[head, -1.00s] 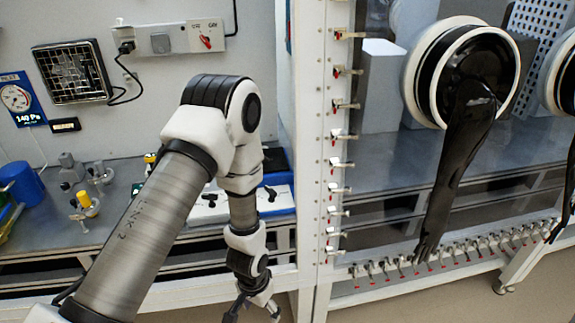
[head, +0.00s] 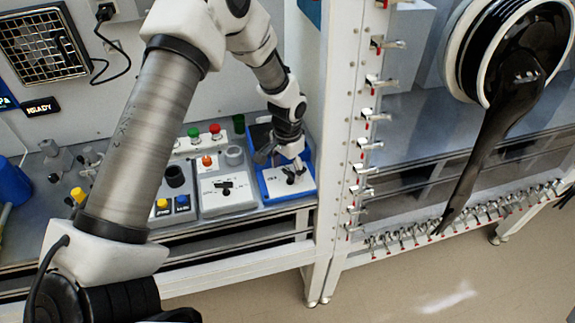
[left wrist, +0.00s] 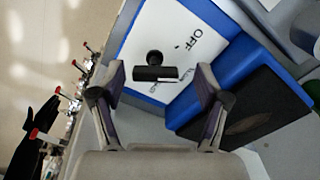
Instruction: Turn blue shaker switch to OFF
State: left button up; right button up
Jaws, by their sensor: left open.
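The blue shaker (head: 308,184) stands at the right end of the bench, with a white top panel. Its black switch (head: 291,177) has a bar handle, seen larger in the left wrist view (left wrist: 155,73). An OFF label (left wrist: 196,40) is printed on the panel, up and right of the switch there; the other label is partly hidden. My left gripper (head: 290,163) is above the panel, pointing down. In the left wrist view its open fingers (left wrist: 160,70) appear on either side of the switch bar, with gaps showing. My right gripper is out of view.
A grey box with a similar black switch (head: 225,188) stands left of the shaker. Several coloured buttons, including a red one (head: 215,129), are behind it. A white frame post (head: 338,130) with clamps and a hanging black glove (head: 485,150) are to the right.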

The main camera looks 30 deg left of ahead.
pick_arm(q)
jog(key=shift+s+d, duration=0.15)
jog(key=shift+d+r, duration=0.1)
jog(key=shift+d, duration=0.05)
jog(key=c, duration=1)
jog(key=shift+c, duration=0.8)
jog(key=shift+n, duration=0.3)
jog(key=shift+s+n+p, duration=0.1)
jog(key=shift+n+p, duration=0.25)
jog(key=shift+n, duration=0.75)
jog(key=shift+n+p, duration=0.3)
jog(key=shift+n, duration=1.2)
jog(key=shift+d+f, duration=0.1)
jog(key=shift+f, duration=0.1)
